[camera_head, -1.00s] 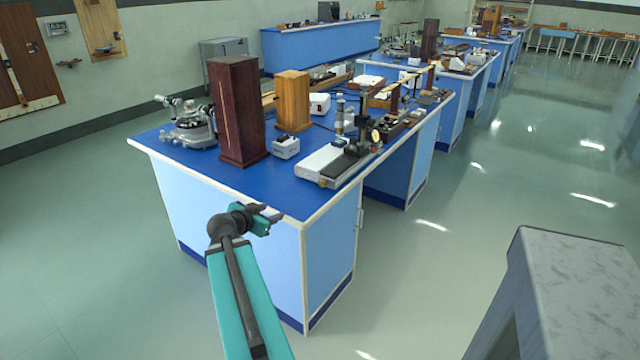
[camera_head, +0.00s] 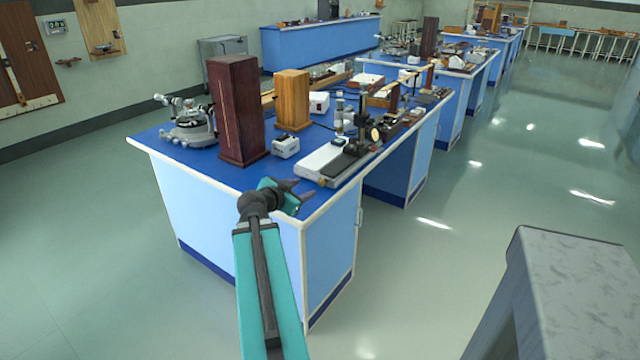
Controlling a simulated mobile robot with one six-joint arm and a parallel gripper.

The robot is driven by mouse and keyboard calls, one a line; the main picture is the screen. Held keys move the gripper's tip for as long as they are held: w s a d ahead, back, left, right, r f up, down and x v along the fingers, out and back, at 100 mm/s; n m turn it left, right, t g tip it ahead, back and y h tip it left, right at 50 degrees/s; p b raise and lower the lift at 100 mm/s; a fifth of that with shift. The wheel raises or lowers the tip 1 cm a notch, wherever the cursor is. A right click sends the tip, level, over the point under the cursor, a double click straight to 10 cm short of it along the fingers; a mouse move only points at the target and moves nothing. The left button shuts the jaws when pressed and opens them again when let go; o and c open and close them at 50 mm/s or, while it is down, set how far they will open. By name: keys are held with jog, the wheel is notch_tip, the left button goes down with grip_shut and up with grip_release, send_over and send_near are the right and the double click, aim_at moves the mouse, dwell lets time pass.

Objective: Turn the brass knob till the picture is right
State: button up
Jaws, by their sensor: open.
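A bench instrument with a pale base (camera_head: 318,160), a black plate and a dark upright post stands near the blue bench's front right corner. A small brass-coloured spot (camera_head: 322,182) shows at the near end of its base; it may be the knob, but it is too small to be sure. A round brass-rimmed disc (camera_head: 376,133) faces me near the post. No picture that the knob sets can be made out. My gripper (camera_head: 306,190) is open and empty over the bench's front corner, just left of and nearer than the instrument's near end. I see no contact.
A grey marbled surface (camera_head: 575,275) stands at the lower right. The floor between is clear.

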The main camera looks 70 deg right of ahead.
aim_at(321, 183)
jog(key=shift+p+x, duration=1.3)
jog(key=shift+x, duration=5.35)
jog(key=shift+w, duration=0.1)
